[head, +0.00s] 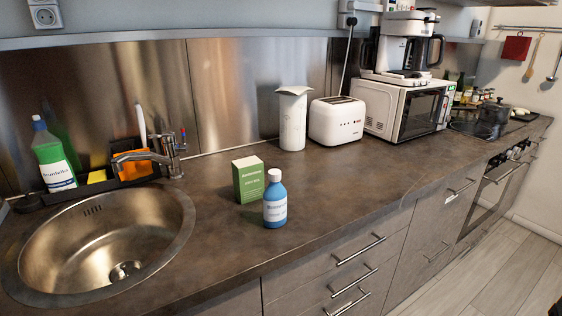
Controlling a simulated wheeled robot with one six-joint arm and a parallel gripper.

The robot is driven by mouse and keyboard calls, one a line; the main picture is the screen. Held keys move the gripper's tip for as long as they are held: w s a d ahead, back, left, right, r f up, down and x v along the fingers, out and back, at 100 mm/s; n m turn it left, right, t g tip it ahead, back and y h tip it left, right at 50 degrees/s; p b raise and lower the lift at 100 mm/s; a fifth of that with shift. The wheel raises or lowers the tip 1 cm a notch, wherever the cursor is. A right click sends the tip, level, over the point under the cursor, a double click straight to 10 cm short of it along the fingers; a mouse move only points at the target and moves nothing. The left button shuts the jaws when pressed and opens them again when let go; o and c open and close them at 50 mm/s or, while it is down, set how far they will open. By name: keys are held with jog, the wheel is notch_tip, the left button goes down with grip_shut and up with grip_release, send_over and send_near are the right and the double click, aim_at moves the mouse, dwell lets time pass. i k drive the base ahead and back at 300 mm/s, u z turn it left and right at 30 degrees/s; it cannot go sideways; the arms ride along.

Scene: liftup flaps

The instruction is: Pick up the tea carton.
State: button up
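A green carton with pale sides and white lettering (249,181), likely the tea carton, stands upright on the brown countertop (215,232), to the right of the sink. A blue bottle with a white label (275,200) stands just in front of it and to its right, hiding part of its lower right side. My gripper is not in view.
The round steel sink (178,222) with its faucet (170,155) is at the left. A paper towel roll (292,120), a toaster (337,121) and a microwave (407,106) stand along the back. The counter in front of the toaster is clear.

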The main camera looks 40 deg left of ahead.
aim_at(248, 176)
jog(key=i, duration=0.75)
jog(key=u, duration=2.1)
